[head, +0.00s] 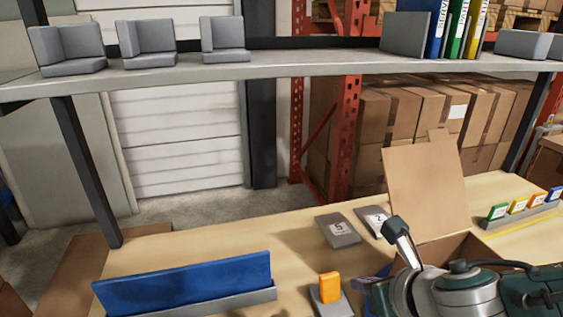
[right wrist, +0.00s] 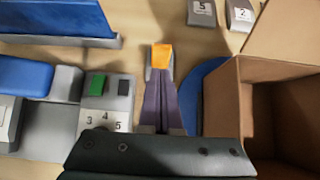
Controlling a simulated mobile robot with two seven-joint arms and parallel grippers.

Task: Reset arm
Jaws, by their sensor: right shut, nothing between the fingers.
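My right arm (head: 440,290) comes in at the lower right of the head view. Its purple fingers (right wrist: 163,95) show in the middle of the right wrist view, shut together and empty. In that view their tips point at an orange block (right wrist: 161,56) in a small grey holder; I cannot tell whether they touch it. The head view shows the orange block (head: 329,287) to the left of my right gripper (head: 372,282). My left gripper is out of view.
An open cardboard box (right wrist: 240,120) stands right of the fingers. A blue panel (head: 185,283) stands in a grey rail at the left. Two grey numbered plates, 5 (head: 338,230) and 2 (head: 374,219), lie behind. A shelf (head: 280,64) with grey bins and binders spans above.

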